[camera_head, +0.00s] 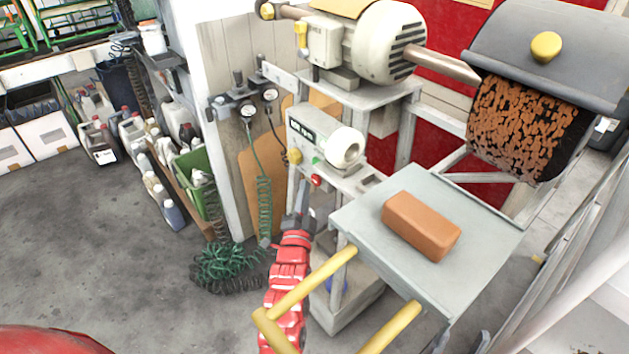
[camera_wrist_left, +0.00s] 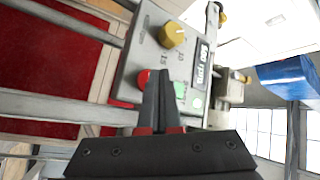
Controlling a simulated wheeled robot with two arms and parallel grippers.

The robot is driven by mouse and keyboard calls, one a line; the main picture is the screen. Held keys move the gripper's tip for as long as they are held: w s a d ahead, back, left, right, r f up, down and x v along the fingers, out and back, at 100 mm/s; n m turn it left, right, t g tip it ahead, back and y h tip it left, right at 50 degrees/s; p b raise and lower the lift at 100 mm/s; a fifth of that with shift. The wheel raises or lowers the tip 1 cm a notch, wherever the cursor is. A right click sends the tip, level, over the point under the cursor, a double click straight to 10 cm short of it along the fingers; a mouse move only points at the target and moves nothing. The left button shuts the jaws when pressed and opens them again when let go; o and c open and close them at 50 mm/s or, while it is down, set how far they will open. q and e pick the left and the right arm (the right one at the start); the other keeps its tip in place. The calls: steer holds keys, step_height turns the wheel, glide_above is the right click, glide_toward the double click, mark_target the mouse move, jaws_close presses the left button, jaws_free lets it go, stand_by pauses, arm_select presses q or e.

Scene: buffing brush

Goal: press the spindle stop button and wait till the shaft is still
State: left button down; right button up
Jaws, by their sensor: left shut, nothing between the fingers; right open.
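The control box (camera_wrist_left: 140,60) has a yellow knob (camera_wrist_left: 171,36), a green button (camera_wrist_left: 181,90), a lit speed display (camera_wrist_left: 203,62) and a red stop button (camera_wrist_left: 145,78). In the head view the red button (camera_head: 316,181) is on the front of the box below the motor. My left gripper (camera_head: 302,190) is shut and empty, its dark fingertips just below and left of that button. In the left wrist view the fingers (camera_wrist_left: 160,78) partly cover the red button; I cannot tell if they touch it. The shaft (camera_head: 446,65) runs from the motor to the brush; its motion cannot be judged.
The brown buffing brush (camera_head: 522,125) sits under a grey hood (camera_head: 550,55). An orange-brown block (camera_head: 421,226) lies on the grey table (camera_head: 480,245). Yellow bars (camera_head: 310,285) cross in front. A green coiled hose (camera_head: 225,263) lies left of my arm.

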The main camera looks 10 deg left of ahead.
arm_select(q)
steer(key=shift+w, duration=0.1)
steer(key=shift+w+d, duration=0.2)
steer(key=shift+d, duration=0.05)
steer(key=shift+w+d, duration=0.2)
steer(key=shift+w, duration=0.15)
stand_by(0.9)
stand_by(0.3)
steer(key=shift+s+a, duration=0.45)
steer(key=shift+s, duration=0.2)
steer(key=s+a, duration=0.1)
steer(key=s, duration=0.1)
steer(key=s+a, duration=0.2)
steer(key=shift+p, duration=0.35)
steer(key=shift+f, duration=0.1)
stand_by(0.3)
